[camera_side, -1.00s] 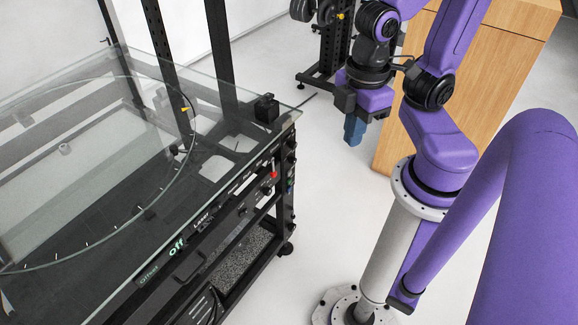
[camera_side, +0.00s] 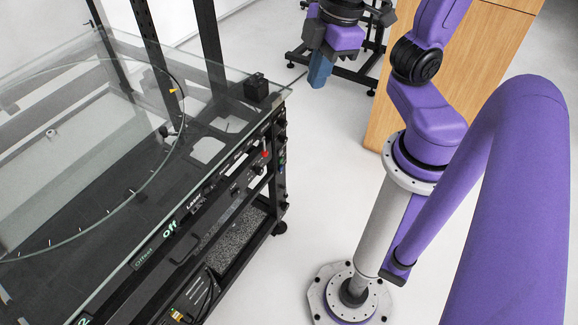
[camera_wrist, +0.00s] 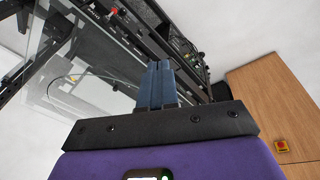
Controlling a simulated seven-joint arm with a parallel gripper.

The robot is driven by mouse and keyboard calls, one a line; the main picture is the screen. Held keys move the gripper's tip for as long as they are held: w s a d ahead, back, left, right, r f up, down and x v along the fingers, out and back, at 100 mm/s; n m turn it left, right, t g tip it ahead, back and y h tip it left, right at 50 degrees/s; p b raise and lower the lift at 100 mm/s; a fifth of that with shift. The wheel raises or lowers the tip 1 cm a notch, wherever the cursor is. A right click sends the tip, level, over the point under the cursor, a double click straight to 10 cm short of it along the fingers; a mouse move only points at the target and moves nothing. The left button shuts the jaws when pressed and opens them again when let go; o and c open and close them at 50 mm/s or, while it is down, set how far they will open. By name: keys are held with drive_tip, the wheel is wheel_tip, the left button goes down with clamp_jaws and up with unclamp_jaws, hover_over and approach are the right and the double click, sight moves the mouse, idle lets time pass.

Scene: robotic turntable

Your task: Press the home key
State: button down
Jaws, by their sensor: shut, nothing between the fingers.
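My gripper (camera_side: 319,71) is shut and empty, its blue fingers pointing down. It hangs in the air to the right of the turntable rig's far right corner. In the wrist view its blue fingers (camera_wrist: 161,82) are together, pointing toward the rig's control panel. The control panel (camera_side: 215,182) runs along the rig's front edge, with a red switch (camera_side: 265,154), small knobs and a lit "off" label (camera_side: 170,229). The red switch also shows in the wrist view (camera_wrist: 114,11). I cannot make out which control is the home key. The gripper touches nothing.
The glass top (camera_side: 60,62) with its round turntable covers the rig. A small black box (camera_side: 256,88) stands on its far right corner. A wooden cabinet (camera_side: 480,75) stands behind my arm. The floor between rig and arm is clear.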

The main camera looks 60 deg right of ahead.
drive_tip(key=w+d+r+m+t, duration=0.1)
drive_tip(key=w+d+r+t, duration=0.2)
drive_tip(key=w, duration=0.5)
drive_tip(key=w+d+r+t, duration=0.2)
drive_tip(key=w+d+t, duration=0.15)
drive_tip(key=w, duration=0.55)
drive_tip(key=w+d+r+n+t+y, duration=0.1)
drive_tip(key=w+d+r+n+t, duration=0.25)
drive_tip(key=w+d, duration=0.45)
drive_tip(key=s+d+f+n+g+y, duration=0.1)
drive_tip(key=s+d+f+g+y, duration=0.15)
drive_tip(key=s+d+f, duration=0.4)
drive_tip(key=s+d+f+n+g+y, duration=0.1)
drive_tip(key=s+d+f+n+g, duration=0.2)
drive_tip(key=s, duration=0.6)
wheel_tip(320, 180, down, 50)
drive_tip(key=m, duration=0.1)
drive_tip(key=shift+w+d+g+h, duration=0.35)
drive_tip(key=shift+w+d+g, duration=0.05)
drive_tip(key=shift+g, duration=0.05)
